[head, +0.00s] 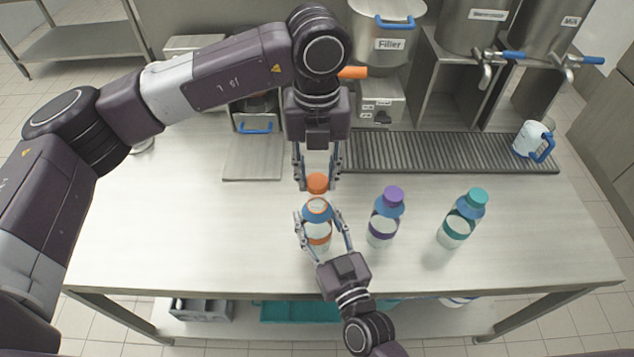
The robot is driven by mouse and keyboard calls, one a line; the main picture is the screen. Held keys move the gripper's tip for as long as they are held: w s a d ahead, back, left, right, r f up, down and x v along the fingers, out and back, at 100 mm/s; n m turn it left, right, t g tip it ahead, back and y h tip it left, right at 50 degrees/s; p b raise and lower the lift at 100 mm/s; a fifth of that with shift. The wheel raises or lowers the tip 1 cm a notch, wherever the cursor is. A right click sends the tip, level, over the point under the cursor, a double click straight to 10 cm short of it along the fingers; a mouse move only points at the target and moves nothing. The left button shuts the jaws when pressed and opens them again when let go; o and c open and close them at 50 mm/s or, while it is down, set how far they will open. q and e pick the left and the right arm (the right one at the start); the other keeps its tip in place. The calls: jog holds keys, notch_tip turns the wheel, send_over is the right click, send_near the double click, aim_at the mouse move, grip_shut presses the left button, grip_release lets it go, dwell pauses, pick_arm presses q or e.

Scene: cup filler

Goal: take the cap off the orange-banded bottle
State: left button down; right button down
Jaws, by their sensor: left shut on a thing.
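The orange-banded bottle (318,243) stands upright on the steel table, with a blue shoulder and an open mouth ringed in orange. Its orange cap (317,183) is off the bottle, apart from the mouth and just behind it in the picture. My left gripper (317,186) points down and is shut on the cap. My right gripper (320,219) reaches in from the front, with its fingers on both sides of the bottle near the shoulder, and looks shut on it.
A purple-capped bottle (385,218) and a teal-capped bottle (461,219) stand to the right. A ribbed drain grate (440,152) lies behind them, with a white mug (529,138) at its right end. The Filler container (386,35) stands at the back. The table's left side is clear.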

jog(key=c, duration=0.9)
grip_release()
